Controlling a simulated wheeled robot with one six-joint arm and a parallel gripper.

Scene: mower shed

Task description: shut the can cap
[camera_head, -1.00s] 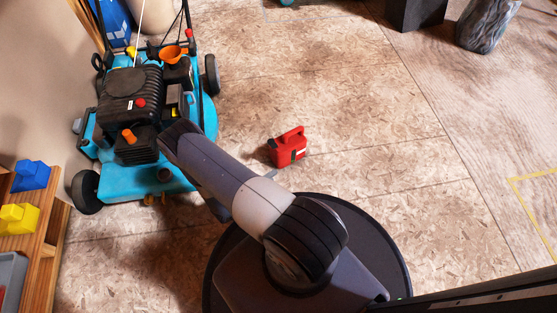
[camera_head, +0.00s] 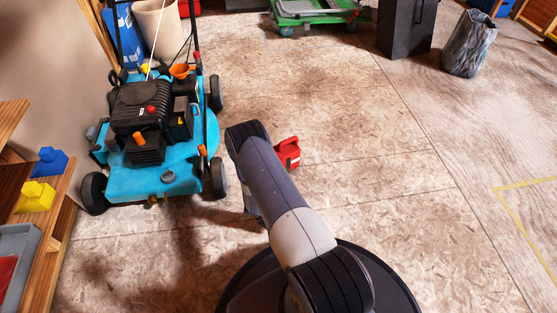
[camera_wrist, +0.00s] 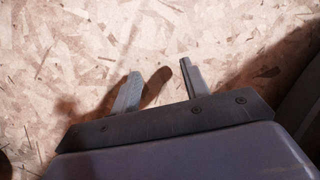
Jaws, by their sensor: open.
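A small red can (camera_head: 288,152) stands on the floor just right of my arm in the head view. My arm hides part of its left side, and its cap cannot be made out. My gripper (camera_wrist: 160,88) is open and empty in the wrist view, its two fingers apart over bare board floor. The can does not show in the wrist view. In the head view the gripper is mostly hidden behind my arm.
A blue mower (camera_head: 150,140) with an orange funnel (camera_head: 181,71) stands at left. A wooden shelf (camera_head: 62,222) with a blue block (camera_head: 49,161) and a yellow block (camera_head: 36,196) is at the left edge. A green trolley (camera_head: 310,12) stands at the back. Floor right of the can is clear.

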